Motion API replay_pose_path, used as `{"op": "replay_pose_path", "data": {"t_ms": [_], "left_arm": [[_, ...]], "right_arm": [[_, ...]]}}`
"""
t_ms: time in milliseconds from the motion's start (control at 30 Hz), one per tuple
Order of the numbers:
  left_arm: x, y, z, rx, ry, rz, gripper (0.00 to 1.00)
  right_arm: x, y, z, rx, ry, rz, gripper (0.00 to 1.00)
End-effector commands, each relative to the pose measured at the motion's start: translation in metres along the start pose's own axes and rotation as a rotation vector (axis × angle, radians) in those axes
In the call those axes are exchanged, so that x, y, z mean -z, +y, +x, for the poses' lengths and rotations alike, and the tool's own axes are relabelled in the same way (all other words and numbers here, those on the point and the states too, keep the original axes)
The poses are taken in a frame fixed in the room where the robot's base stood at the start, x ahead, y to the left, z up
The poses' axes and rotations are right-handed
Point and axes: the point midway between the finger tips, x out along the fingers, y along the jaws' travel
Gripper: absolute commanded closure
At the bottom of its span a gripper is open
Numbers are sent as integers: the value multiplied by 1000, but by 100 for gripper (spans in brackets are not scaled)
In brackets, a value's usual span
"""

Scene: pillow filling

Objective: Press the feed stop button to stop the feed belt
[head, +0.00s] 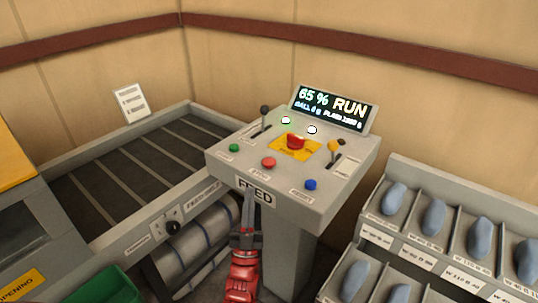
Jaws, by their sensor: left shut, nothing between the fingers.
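The feed console (222,163) stands in the middle on a grey post, with a front label reading FEED. Its top has a green button (234,148) at left, a flat red button (268,162) near the front middle and a blue button (311,185) at right. A larger red mushroom button (296,141) sits on a yellow plate. The small labels are too blurred to tell which is feed stop. The screen (333,107) shows 65 % and RUN. My left gripper (249,196) is shut and empty, pointing up before the console's front face, partly covering the FEED label. My right gripper is out of view.
A black lever (264,115) and a yellow-knobbed lever (334,146) rise from the panel. The dark slatted belt (130,165) runs at left. A rack (452,212) of blue-grey pillow-like pieces stands at right. A green bin (108,287) is at lower left.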

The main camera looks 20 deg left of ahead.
Motion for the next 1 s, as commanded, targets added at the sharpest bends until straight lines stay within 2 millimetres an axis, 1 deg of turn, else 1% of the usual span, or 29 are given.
{"op": "replay_pose_path", "data": {"t_ms": [33, 67, 100, 200, 267, 300, 367, 400, 433, 533, 633, 733, 800, 900, 1000], "left_arm": [[-15, -4, 36, 5, -80, 40, 100], [-29, -4, 52, 1, -141, 65, 100], [-49, -4, 72, -12, -229, 97, 100], [-88, -4, 118, -68, -429, 167, 100], [-106, -1, 137, -118, -535, 198, 100], [-115, 1, 150, -156, -601, 218, 100], [-126, 4, 166, -225, -698, 245, 100], [-129, 8, 178, -279, -759, 263, 100], [-132, 9, 185, -325, -806, 278, 100], [-129, 19, 205, -506, -946, 324, 100], [-114, 26, 215, -700, -1053, 368, 100], [-93, 29, 215, -883, -1129, 408, 100], [-80, 31, 211, -994, -1166, 429, 100], [-64, 30, 207, -1102, -1197, 452, 100], [-56, 29, 202, -1163, -1215, 462, 100]], "right_arm": [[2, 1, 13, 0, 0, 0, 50], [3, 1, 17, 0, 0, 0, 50], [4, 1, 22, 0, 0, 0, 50], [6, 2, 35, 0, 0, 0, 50], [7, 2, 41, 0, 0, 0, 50], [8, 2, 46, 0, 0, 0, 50], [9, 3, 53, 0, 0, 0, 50], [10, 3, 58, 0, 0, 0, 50], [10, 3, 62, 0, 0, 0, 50], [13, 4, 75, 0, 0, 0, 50], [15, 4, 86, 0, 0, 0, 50], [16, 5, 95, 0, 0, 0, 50], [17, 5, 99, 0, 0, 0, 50], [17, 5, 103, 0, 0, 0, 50], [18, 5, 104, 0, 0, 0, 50]]}}
